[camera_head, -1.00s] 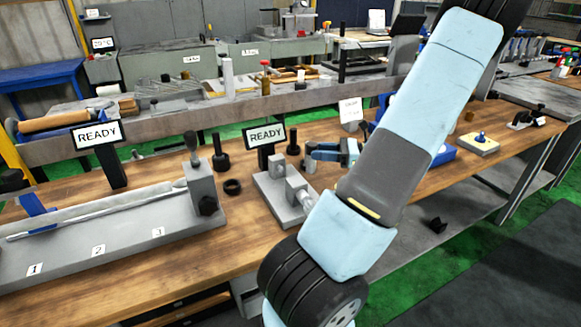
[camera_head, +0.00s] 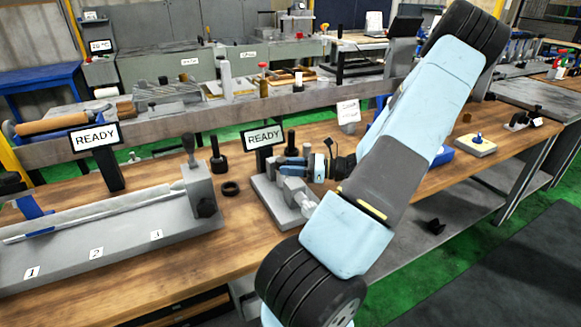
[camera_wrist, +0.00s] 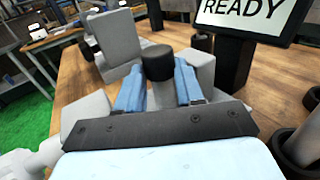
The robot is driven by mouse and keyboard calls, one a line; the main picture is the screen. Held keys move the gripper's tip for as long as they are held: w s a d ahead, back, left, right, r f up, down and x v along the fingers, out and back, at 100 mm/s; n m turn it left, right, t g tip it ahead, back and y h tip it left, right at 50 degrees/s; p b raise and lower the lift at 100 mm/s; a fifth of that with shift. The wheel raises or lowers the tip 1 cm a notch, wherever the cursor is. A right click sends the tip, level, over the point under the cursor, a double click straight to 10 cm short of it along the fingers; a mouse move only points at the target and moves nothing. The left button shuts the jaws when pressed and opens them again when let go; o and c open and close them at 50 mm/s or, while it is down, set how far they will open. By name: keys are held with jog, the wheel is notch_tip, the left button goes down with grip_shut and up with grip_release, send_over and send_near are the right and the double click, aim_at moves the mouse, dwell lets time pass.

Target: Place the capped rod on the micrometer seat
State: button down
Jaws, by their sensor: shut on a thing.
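The micrometer seat (camera_head: 273,202) is a grey base with raised grey blocks and a thimble, in the middle of the bench. My gripper (camera_head: 290,166) is over the seat's blocks, reaching in from the right. In the wrist view, the blue fingers of my gripper (camera_wrist: 158,80) are shut around the capped rod, of which the black cap (camera_wrist: 158,62) shows at the fingertips. Grey blocks of the seat (camera_wrist: 117,42) stand on both sides of the cap. The rod's lower part is hidden, so I cannot tell whether it touches the seat.
A READY sign (camera_head: 263,138) stands just behind the seat. A black ring (camera_head: 230,188) and a black stepped post (camera_head: 218,158) are on the bench to the left. A long grey fixture (camera_head: 110,230) with a lever fills the left side. Bare wood lies in front of the seat.

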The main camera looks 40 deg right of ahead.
jog(key=c, duration=1)
grip_release()
